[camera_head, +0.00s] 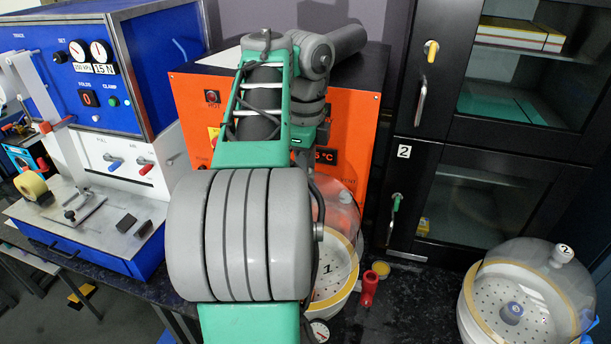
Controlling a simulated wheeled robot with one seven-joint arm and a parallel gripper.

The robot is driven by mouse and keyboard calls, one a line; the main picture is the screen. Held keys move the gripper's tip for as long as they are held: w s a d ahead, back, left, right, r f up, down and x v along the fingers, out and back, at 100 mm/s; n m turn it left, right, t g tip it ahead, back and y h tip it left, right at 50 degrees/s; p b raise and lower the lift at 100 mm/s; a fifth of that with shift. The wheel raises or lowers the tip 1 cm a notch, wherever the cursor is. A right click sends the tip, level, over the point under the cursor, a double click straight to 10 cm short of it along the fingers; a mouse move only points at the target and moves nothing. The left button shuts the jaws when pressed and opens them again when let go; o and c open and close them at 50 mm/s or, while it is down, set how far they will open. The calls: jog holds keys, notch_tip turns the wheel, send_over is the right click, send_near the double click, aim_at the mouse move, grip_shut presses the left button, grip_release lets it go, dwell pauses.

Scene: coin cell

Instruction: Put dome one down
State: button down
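Dome one, a clear dome (343,212), shows in part to the right of my arm, above and behind a white round base with a tan rim (352,272). A "1" shows over the base's perforated plate. My arm covers the left part of both, and I cannot tell whether the dome rests on the rim or is held above it. My gripper is hidden behind my own arm, so its fingers and any hold on the dome do not show.
A second clear dome (540,270), its knob marked 2, sits over a white base at the right. A red fitting (369,289) and a gauge (318,331) are beside base one. An orange heater unit (350,125) and black cabinet (480,185) stand behind. A blue machine (165,65) is left.

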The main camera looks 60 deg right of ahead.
jog(key=shift+r, duration=0.3)
